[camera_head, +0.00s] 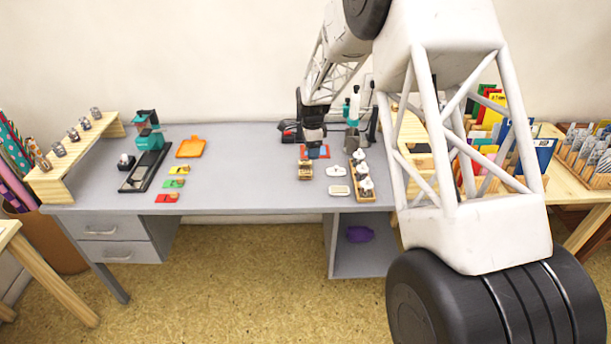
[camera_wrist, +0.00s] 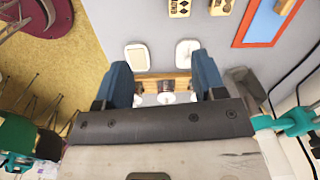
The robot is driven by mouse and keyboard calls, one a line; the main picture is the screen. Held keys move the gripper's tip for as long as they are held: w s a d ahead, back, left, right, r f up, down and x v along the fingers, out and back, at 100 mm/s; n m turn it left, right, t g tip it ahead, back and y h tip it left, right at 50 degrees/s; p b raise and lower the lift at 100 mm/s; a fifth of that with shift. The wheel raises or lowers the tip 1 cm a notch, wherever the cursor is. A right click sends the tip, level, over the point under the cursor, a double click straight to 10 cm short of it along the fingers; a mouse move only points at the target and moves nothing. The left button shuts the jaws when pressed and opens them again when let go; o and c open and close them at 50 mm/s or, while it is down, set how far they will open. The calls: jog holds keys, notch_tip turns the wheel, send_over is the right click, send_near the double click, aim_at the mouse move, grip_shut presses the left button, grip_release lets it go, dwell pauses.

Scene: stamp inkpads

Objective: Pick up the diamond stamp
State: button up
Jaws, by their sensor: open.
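A small wooden rack (camera_head: 372,200) holds three stamps (camera_head: 361,168) with round white knobs, on the right of the grey desk. Which one is the diamond stamp I cannot tell, as their faces are hidden. My gripper (camera_head: 313,153) is above the desk, to the left of the rack and over a red-and-blue tray. In the wrist view my gripper (camera_wrist: 162,82) is open, its two blue fingers apart with nothing held. The rack (camera_wrist: 183,86) and white knobs (camera_wrist: 165,98) appear between the fingers, partly hidden by the gripper body.
Two white pads (camera_head: 336,171) and wooden blocks (camera_head: 305,170) lie left of the rack. The red-and-blue tray (camera_wrist: 237,41) is at upper right in the wrist view. Bottles (camera_head: 354,103) stand behind. Coloured pads (camera_head: 174,183) and a teal press (camera_head: 150,141) are far left. The desk middle is clear.

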jog(key=m, duration=0.1)
send_over(306, 172)
notch_tip(306, 172, down, 6)
jog(key=shift+w+r, duration=0.15)
jog(key=shift+f, duration=1.3)
jog(key=shift+a+f, duration=0.1)
jog(key=shift+f, duration=2.5)
jog(key=c, duration=1)
